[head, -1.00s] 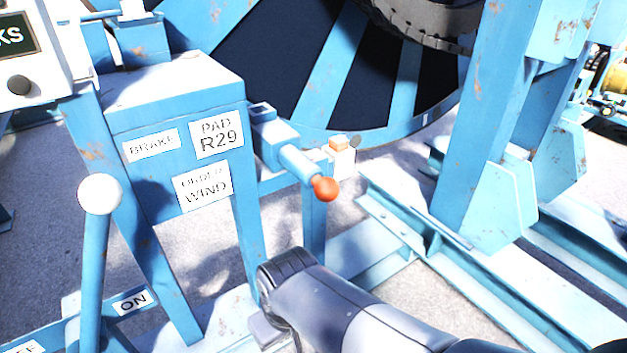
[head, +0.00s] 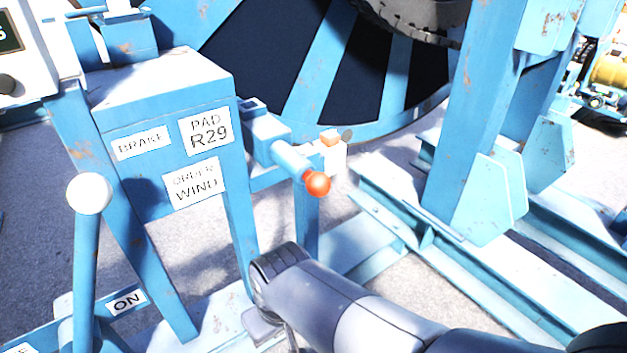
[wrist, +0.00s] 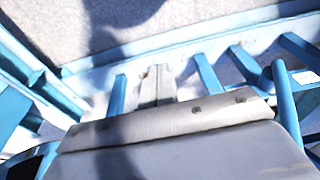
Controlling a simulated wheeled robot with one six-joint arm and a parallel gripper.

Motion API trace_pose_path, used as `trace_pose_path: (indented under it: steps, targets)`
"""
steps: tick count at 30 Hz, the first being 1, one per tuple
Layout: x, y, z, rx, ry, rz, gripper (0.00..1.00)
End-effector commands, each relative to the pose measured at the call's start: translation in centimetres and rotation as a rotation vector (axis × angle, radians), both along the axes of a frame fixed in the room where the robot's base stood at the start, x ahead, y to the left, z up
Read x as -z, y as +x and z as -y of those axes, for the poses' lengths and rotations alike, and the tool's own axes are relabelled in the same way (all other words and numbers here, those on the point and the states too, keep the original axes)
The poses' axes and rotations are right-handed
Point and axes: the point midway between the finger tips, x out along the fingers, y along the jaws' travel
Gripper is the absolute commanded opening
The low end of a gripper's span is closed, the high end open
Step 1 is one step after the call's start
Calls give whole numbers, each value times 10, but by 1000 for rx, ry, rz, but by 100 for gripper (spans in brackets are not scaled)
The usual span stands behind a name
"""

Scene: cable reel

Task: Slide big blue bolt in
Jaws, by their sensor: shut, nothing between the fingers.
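The big blue bolt (head: 290,160) is a thick blue cylinder with an orange ball knob (head: 318,184) on its near end. It sticks out of a blue housing (head: 262,133) on the right side of the brake stand. My arm is below and in front of it in the head view, apart from the knob. My gripper (wrist: 157,80) shows in the wrist view as two narrow grey fingers, closed together and empty, above blue frame bars. The bolt cannot be clearly made out in the wrist view.
The brake stand (head: 155,85) carries labels. A lever with a white ball (head: 88,194) stands at left by an ON plate (head: 127,301). A small white block with an orange top (head: 333,155) is behind the knob. A blue post (head: 480,120) and floor rails (head: 400,225) are at right.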

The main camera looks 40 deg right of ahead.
Motion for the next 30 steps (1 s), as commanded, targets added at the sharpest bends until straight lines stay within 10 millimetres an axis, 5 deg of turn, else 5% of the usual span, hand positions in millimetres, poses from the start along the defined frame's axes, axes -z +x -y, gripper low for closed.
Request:
trace_pose_path:
  steps: [8, 14, 20, 26, 30]
  targets:
    - [3, 1, 0, 84, 53, -37, 16]
    - [11, 14, -6, 470, 325, -184, 32]
    - [6, 54, 1, 922, 706, -306, 48]
    - [-10, 108, 48, 1319, 1141, -347, 65]
    - [-22, 138, 110, 1550, 1483, -317, 76]
